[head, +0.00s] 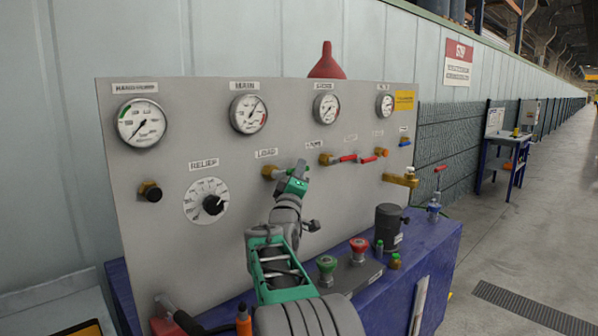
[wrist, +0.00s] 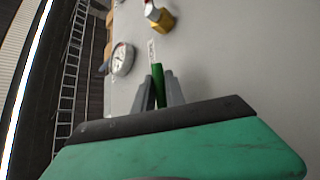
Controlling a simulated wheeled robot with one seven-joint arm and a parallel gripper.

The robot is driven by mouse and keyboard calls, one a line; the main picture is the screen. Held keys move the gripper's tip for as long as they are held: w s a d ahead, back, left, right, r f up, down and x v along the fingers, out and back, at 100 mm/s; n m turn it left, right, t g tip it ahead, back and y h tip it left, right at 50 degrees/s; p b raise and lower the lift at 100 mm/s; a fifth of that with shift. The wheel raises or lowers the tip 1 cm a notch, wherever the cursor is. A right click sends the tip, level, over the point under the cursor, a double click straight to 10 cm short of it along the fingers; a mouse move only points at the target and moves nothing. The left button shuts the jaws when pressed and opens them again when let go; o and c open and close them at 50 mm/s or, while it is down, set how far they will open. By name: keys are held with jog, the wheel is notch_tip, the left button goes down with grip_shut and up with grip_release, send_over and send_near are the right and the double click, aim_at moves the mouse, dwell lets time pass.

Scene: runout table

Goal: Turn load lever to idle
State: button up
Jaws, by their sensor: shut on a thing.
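The load lever's brass valve body (head: 268,172) sits on the grey panel under the LOAD label (head: 266,153). In the wrist view, a green lever handle (wrist: 158,84) lies between the two grey fingers of my gripper (wrist: 159,94), which is shut on it. In the head view my gripper (head: 300,168) is at the panel, just right of the load valve. There the gripper hides most of the handle, so its exact angle is hard to tell.
Right of my gripper are valves with red levers (head: 347,158) and a brass fitting (head: 400,180). Gauges (head: 249,114) line the panel top, and a relief dial (head: 206,201) is at left. Below stand green (head: 327,266) and red (head: 358,246) knobs and a dark cylinder (head: 389,228).

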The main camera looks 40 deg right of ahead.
grip_shut()
